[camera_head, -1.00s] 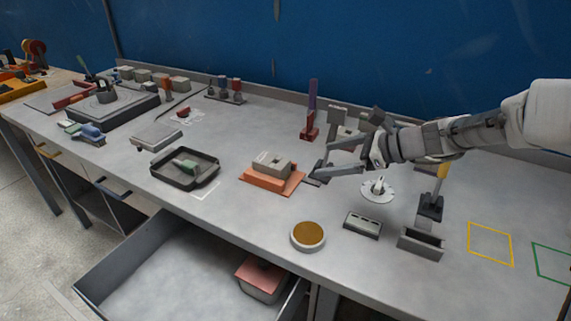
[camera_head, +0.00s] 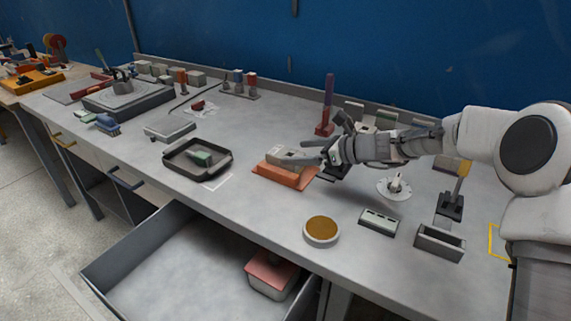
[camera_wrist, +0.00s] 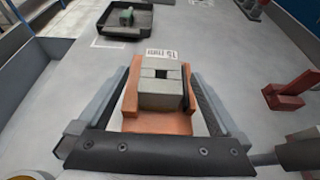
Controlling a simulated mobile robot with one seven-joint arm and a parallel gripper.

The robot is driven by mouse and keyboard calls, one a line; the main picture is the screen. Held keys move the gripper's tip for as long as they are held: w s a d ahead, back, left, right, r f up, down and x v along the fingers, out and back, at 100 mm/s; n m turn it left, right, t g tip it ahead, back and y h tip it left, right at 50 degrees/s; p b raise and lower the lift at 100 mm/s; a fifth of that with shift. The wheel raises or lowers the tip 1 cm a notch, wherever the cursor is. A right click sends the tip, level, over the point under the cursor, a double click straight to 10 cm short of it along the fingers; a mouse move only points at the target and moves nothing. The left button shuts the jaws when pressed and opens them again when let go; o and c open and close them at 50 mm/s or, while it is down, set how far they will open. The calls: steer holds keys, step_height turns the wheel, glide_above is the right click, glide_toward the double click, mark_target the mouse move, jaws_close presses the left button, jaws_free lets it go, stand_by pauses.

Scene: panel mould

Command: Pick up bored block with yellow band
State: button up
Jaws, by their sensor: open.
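A grey block (camera_head: 290,157) with a dark hole in it sits on an orange base (camera_head: 270,174). The wrist view shows the block (camera_wrist: 160,92) near the middle, on the orange base (camera_wrist: 150,122). I cannot make out a yellow band on it. My gripper (camera_head: 318,160) is at the right side of the block in the head view. In the wrist view my gripper (camera_wrist: 158,76) is open, with one finger on each side of the block and base. I cannot tell whether either finger touches them.
A black tray (camera_head: 172,169) with a green piece stands left of the orange base. A red post (camera_head: 325,128) stands behind. A round tan-topped dish (camera_head: 321,242), a slotted grey piece (camera_head: 378,222) and a grey open box (camera_head: 440,252) lie in front. An open drawer (camera_head: 120,245) juts from the bench.

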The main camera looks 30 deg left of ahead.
mark_target(286, 153)
steer(key=b+x, duration=0.1)
steer(key=x, duration=0.3)
steer(key=shift+f, duration=0.25)
steer(key=shift+w+a+f, duration=0.15)
steer(key=shift+a, duration=0.45)
jaws_close()
